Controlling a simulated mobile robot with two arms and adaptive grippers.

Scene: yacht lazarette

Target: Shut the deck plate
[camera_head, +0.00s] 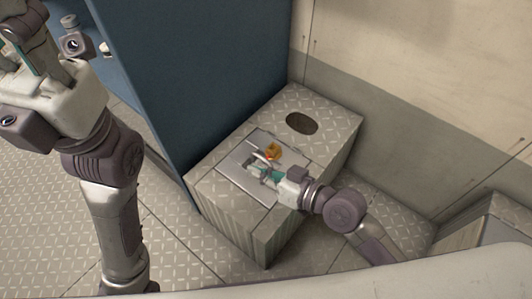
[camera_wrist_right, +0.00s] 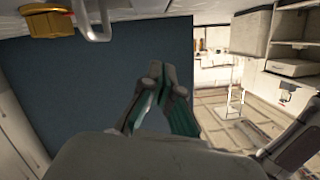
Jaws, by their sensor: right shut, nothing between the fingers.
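The deck plate (camera_head: 237,178) looks like a pale square panel on top of a diamond-plate metal box. A bent metal handle (camera_head: 262,157) and a yellow knob (camera_head: 273,151) are on or beside it. Both also show at the upper left of the right wrist view, the knob (camera_wrist_right: 48,18) and part of the handle (camera_wrist_right: 95,22). My right gripper (camera_head: 258,170) is shut and empty, low over the panel close to the handle. I cannot tell whether it touches, or how far the plate is open. My left gripper (camera_head: 25,45) is raised at the upper left, its finger opening unclear.
The metal box (camera_head: 235,220) has a dark oval opening (camera_head: 302,123) in its top, behind the panel. A tall blue panel (camera_head: 195,75) stands along its left side, and a pale wall (camera_head: 420,80) lies to the right. Tread-plate floor (camera_head: 175,235) is clear at front left.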

